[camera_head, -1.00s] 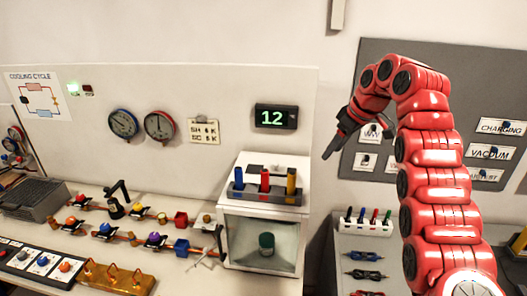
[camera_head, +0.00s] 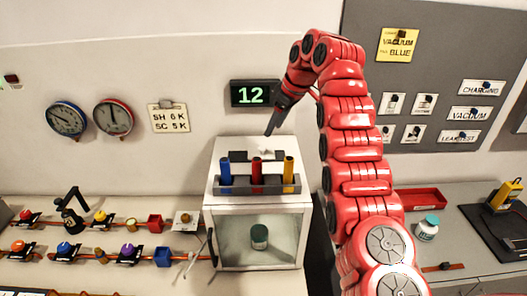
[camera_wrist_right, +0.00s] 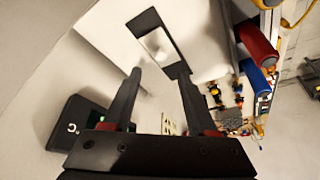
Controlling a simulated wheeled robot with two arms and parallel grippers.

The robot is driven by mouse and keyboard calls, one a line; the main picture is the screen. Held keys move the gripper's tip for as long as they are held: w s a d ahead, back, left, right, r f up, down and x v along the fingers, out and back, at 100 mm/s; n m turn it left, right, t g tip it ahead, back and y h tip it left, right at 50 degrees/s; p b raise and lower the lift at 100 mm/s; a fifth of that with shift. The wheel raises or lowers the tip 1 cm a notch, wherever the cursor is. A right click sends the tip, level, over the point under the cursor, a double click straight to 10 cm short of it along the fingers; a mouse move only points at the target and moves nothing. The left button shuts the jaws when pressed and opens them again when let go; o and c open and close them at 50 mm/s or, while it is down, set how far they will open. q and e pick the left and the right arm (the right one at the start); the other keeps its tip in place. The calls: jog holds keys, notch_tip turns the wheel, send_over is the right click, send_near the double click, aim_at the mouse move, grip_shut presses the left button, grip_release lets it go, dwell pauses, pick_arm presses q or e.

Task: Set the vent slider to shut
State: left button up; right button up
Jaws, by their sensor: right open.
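A dark strip with a pale middle part, which looks like the vent slider (camera_head: 239,156), lies on top of the white glass-fronted cabinet (camera_head: 216,190). In the right wrist view, a dark frame with a pale middle, likely the slider (camera_wrist_right: 150,22), lies just beyond my fingertips. Its setting cannot be read. My right gripper (camera_head: 269,132) points down above the cabinet's rear top, apart from the strip as far as I can tell. In the wrist view the right gripper (camera_wrist_right: 158,74) has its fingers spread with nothing between them. My left gripper is not in view.
Blue, red and yellow cylinders (camera_head: 257,172) stand in a rack at the cabinet top's front. A green "12" display (camera_head: 255,95) hangs on the wall behind. A capped jar (camera_head: 259,238) is inside the cabinet. Coloured valves on pipework (camera_head: 128,251) fill the bench at left.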

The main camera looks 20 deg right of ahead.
aim_at(264, 148)
jog(key=p+x, duration=0.4)
jog(key=x, duration=0.5)
jog(key=shift+w+a, duration=0.1)
jog(key=shift+f, duration=0.25)
grip_shut()
dwell(0.9)
